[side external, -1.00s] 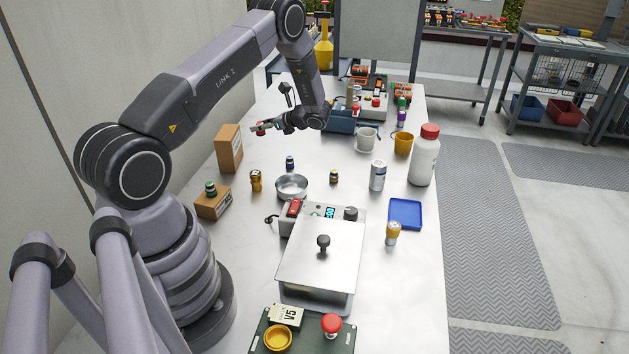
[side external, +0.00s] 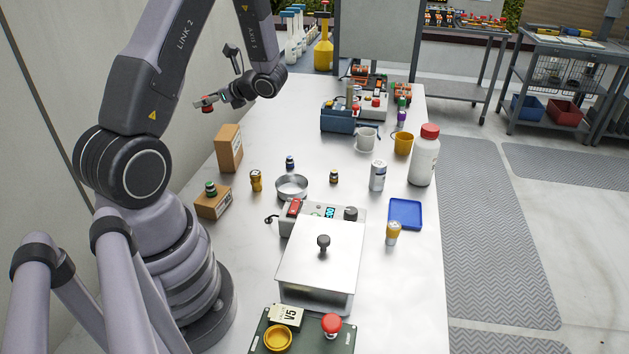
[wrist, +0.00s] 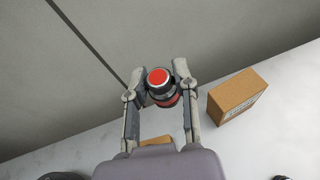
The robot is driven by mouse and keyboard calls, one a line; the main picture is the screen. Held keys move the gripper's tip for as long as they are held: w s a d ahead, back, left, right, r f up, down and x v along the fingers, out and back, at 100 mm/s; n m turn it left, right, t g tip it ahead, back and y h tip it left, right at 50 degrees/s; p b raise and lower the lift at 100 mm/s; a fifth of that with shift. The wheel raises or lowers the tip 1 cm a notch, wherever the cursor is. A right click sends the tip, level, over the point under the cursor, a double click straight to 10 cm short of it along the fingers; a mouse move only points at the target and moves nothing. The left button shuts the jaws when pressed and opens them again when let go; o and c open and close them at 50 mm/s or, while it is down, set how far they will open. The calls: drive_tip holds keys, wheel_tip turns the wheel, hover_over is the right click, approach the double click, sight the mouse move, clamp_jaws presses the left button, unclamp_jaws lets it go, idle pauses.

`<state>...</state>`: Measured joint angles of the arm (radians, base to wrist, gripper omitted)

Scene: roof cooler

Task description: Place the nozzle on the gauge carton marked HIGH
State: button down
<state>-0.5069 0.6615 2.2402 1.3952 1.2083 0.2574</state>
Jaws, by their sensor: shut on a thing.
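My gripper (side external: 207,102) is shut on a small dark piece with a red top and a red lower ring, which I take as the nozzle (wrist: 159,81). It is held between both fingertips, high above the table near the wall. In the side view the nozzle (side external: 207,108) is small and partly hidden by the fingers. A tall brown carton (side external: 229,149) stands below and right of my gripper. A low brown carton (side external: 212,206) lies nearer the camera with a green-topped dark piece (side external: 210,189) on it. The word HIGH is not readable on either carton.
A metal dish (side external: 291,187), a gold can (side external: 256,181) and small bottles stand right of the cartons. A lidded steel bath (side external: 322,255) is in front. In the wrist view a brown carton (wrist: 237,96) is at right, another (wrist: 157,140) partly hidden below.

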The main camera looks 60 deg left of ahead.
drive_tip(key=w+a+f, duration=0.3)
drive_tip(key=w+a, duration=0.1)
drive_tip(key=a, duration=0.2)
hover_over(227, 132)
wheel_tip(227, 132, down, 6)
drive_tip(key=shift+f, duration=1.7)
drive_tip(key=shift+f, duration=0.1)
drive_tip(key=c, duration=0.9)
unclamp_jaws()
drive_tip(key=shift+o, duration=0.2)
